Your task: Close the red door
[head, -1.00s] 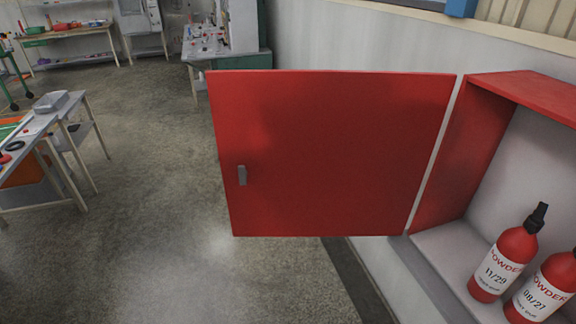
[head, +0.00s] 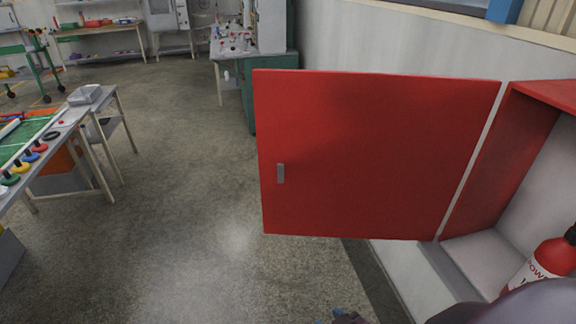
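The red door (head: 375,155) stands wide open, swung out to the left of the red wall cabinet (head: 505,165). A small grey handle (head: 281,173) sits near the door's free left edge. A red bottle with a white label (head: 545,262) stands inside the cabinet, partly cut off by the right edge. A dark part of my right arm shows at the bottom right, in front of the cabinet's lower part. A small dark piece with blue, perhaps part of a gripper, shows at the bottom edge below the door; its fingers cannot be made out. My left gripper is not in view.
A worktable (head: 62,135) with coloured pieces and a grey box stands at the left. Benches and a green cabinet (head: 272,85) stand at the back. The concrete floor (head: 190,215) left of the door is clear.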

